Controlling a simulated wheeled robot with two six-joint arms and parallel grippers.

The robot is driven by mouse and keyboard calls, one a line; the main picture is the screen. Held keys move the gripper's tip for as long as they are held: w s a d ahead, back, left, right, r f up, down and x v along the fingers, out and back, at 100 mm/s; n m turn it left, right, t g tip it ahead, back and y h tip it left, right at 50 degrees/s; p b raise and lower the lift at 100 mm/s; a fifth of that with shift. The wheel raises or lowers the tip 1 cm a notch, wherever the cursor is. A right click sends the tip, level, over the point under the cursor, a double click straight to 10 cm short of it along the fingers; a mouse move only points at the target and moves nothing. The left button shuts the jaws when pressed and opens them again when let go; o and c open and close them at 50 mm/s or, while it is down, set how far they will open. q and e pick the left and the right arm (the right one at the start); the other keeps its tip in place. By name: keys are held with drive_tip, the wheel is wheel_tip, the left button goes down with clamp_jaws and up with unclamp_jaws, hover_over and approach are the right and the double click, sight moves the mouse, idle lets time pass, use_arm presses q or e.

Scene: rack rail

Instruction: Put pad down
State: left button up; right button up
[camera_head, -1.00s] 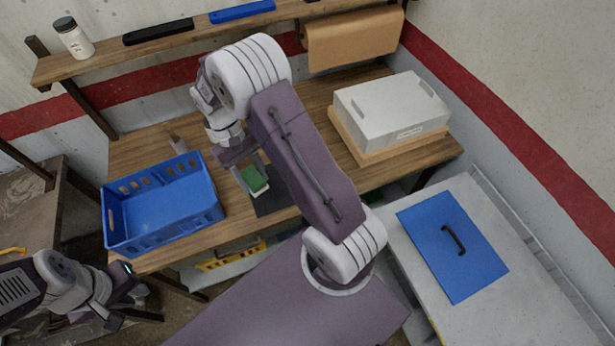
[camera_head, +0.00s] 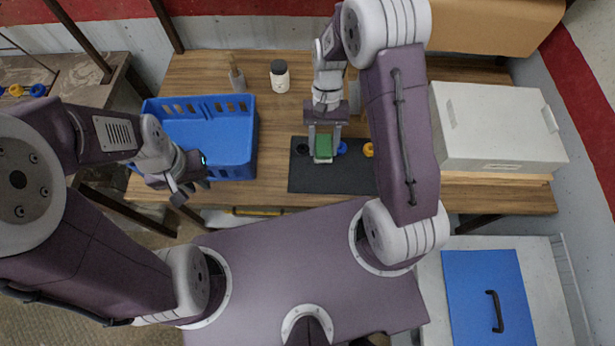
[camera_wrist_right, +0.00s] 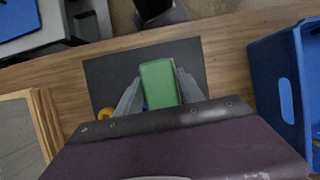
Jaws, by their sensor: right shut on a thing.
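The green pad (camera_head: 323,148) is between the fingers of my right gripper (camera_head: 324,146), over the black mat (camera_head: 345,184) on the wooden table. My right gripper is shut on it. The pad also shows in the right wrist view (camera_wrist_right: 158,84), held between the two grey fingers above the mat (camera_wrist_right: 110,68). Whether the pad touches the mat cannot be told. My left gripper (camera_head: 185,190) is in front of the blue crate, empty; its finger gap is not clear.
The blue crate (camera_head: 253,150) stands left of the mat. A blue ring (camera_head: 342,148) and a yellow ring (camera_head: 368,150) lie on the mat near the pad. A white bottle (camera_head: 280,76) stands behind. A white box (camera_head: 495,125) sits at the right.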

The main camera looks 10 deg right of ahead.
drive_tip(key=s+a+r+p, duration=0.1)
drive_tip(key=s+a, duration=0.3)
drive_tip(key=s, duration=0.3)
drive_tip(key=s+a+r, duration=0.1)
drive_tip(key=s+a, duration=0.3)
drive_tip(key=s, duration=0.3)
drive_tip(key=p, duration=0.2)
hover_over(307, 182)
drive_tip(key=w, duration=0.2)
drive_tip(key=f, duration=0.7)
drive_tip(key=shift+s+d, duration=0.2)
drive_tip(key=shift+d, duration=0.05)
drive_tip(key=f, duration=0.3)
drive_tip(key=shift+s+f+p, duration=0.2)
drive_tip(key=shift+p, duration=0.2)
drive_tip(key=shift+w+f, duration=0.2)
drive_tip(key=shift+f, duration=0.15)
